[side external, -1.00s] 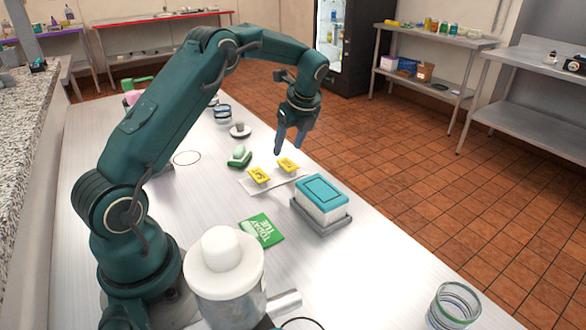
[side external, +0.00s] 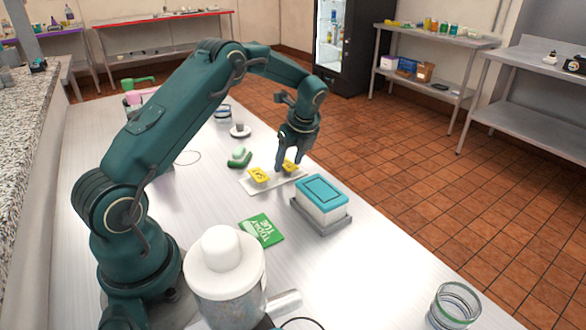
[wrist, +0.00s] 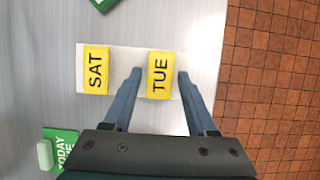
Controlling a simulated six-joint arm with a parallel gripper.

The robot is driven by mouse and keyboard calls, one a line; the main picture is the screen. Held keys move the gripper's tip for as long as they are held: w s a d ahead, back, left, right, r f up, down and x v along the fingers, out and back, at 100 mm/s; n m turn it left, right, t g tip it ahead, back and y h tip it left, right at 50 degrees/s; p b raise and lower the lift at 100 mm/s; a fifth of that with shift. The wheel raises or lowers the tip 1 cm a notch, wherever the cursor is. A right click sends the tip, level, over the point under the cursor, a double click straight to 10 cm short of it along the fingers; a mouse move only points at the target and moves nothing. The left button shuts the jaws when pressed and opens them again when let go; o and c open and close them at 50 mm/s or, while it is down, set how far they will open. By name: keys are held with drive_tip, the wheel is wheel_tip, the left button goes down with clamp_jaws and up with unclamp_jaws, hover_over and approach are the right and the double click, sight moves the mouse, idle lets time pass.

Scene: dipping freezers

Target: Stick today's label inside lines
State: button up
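Two yellow labels lie on a white strip (side external: 272,181): SAT (side external: 258,175) and TUE (side external: 293,166). In the wrist view, SAT (wrist: 96,70) is left and TUE (wrist: 159,75) is right on the strip (wrist: 126,62). My gripper (side external: 282,165) is down at the TUE label. In the wrist view my gripper (wrist: 159,75) is open, one finger on each side of TUE, with gaps visible. A white box with a teal lid (side external: 322,188) stands on a grey tray; a darker outline marks the lid. A green card (side external: 261,230) reads TODAY TUE.
A green block (side external: 239,157) lies left of the strip. A white-lidded metal pot (side external: 225,275) stands in front, and a glass jar (side external: 455,306) near the table's front right. A small round white item (side external: 240,130) sits farther back. The table edge runs close to the strip's right.

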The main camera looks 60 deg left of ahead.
sight(289, 165)
clamp_jaws()
drive_tip(key=shift+r, duration=0.15)
drive_tip(key=shift+r, duration=0.2)
drive_tip(key=shift+r, duration=1.1)
drive_tip(key=shift+r, duration=0.35)
drive_tip(key=shift+r, duration=0.65)
drive_tip(key=shift+r, duration=0.1)
